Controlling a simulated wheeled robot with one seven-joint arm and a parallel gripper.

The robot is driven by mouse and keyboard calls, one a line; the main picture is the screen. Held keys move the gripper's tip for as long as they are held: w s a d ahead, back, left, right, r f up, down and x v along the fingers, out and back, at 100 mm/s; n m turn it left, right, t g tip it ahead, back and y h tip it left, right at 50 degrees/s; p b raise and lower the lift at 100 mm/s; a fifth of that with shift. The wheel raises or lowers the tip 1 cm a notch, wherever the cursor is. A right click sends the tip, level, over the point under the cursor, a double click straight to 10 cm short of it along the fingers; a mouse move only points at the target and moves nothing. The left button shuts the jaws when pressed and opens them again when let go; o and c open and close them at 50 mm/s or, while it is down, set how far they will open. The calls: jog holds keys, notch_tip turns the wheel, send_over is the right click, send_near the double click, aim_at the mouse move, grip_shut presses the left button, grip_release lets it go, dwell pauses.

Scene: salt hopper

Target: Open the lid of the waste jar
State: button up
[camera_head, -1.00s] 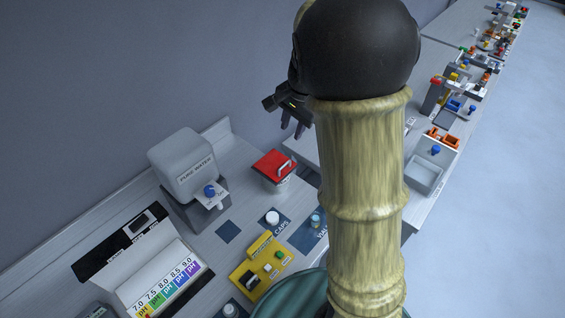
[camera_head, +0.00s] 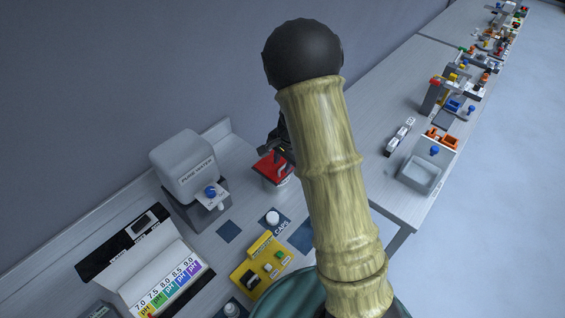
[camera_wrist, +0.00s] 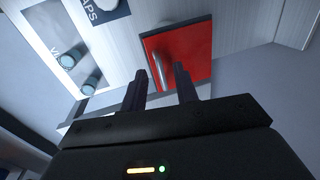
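The waste jar (camera_head: 279,182) is a pale jar with a flat red lid (camera_head: 265,165), standing on the bench right of the pure water tank. The lid looks closed. In the wrist view the red lid (camera_wrist: 195,45) has a grey bar handle (camera_wrist: 157,66). My gripper (camera_wrist: 160,72) is open, and the handle appears between its two dark fingers. I cannot tell how deep the fingers reach or whether they touch it. In the head view my gripper is at the lid, and my arm hides part of it and the jar's right side.
The pure water tank (camera_head: 185,166) stands left of the jar. A white cap (camera_head: 272,217) on a dark mat and a yellow block (camera_head: 260,265) lie in front. A wall rises behind.

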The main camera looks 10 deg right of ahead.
jog(key=shift+w+f, duration=0.1)
jog(key=shift+f, duration=0.5)
grip_shut()
jog(key=shift+r, duration=0.15)
